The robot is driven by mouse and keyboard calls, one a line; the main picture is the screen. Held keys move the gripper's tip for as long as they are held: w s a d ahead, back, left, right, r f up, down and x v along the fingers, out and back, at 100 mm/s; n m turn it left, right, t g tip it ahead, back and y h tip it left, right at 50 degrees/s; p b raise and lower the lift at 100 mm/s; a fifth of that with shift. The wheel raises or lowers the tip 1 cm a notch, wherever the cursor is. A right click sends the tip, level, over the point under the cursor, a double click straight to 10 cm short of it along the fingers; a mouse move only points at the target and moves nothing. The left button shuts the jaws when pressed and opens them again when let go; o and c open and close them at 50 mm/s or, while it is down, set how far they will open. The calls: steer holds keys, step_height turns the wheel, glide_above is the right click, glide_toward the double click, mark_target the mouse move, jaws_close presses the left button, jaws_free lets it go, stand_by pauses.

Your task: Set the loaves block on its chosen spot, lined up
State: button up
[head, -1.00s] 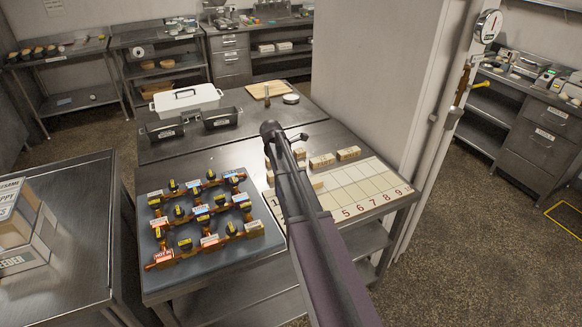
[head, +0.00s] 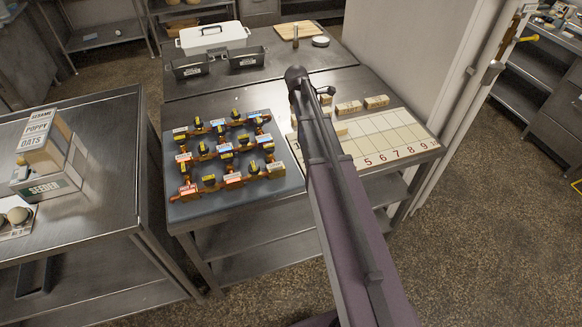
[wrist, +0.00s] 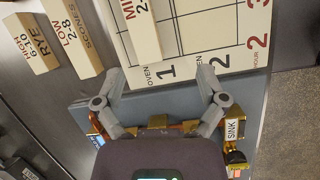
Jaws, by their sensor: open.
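Wooden label blocks show in the wrist view: a rye block (wrist: 33,43), a scones block (wrist: 71,38) and a third block (wrist: 141,30) lying on the numbered board (wrist: 188,52), its word cut off by the frame. I cannot read "loaves" on any block. In the head view, blocks (head: 348,107) and (head: 376,102) stand behind the board (head: 405,135), and another (head: 341,130) lies on it. My gripper (wrist: 160,76) is open and empty, over the board's edge near columns 1 and 2. My arm hides part of the board in the head view.
A grey panel (head: 220,197) with pipes, valves and labels lies left of the board. A white lidded dish (head: 212,37), dark tins (head: 190,67) and a cutting board (head: 297,30) stand behind. A side table (head: 110,197) with boxes is at left.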

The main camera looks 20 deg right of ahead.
steer(key=s+a+m+y, duration=0.2)
steer(key=s+a+m, duration=0.6)
steer(key=s, duration=0.3)
steer(key=s+a+f+m+y, duration=0.1)
steer(key=s+a+m+y, duration=0.1)
steer(key=s+a+m, duration=0.6)
steer(key=s, duration=0.3)
steer(key=shift+s, duration=0.4)
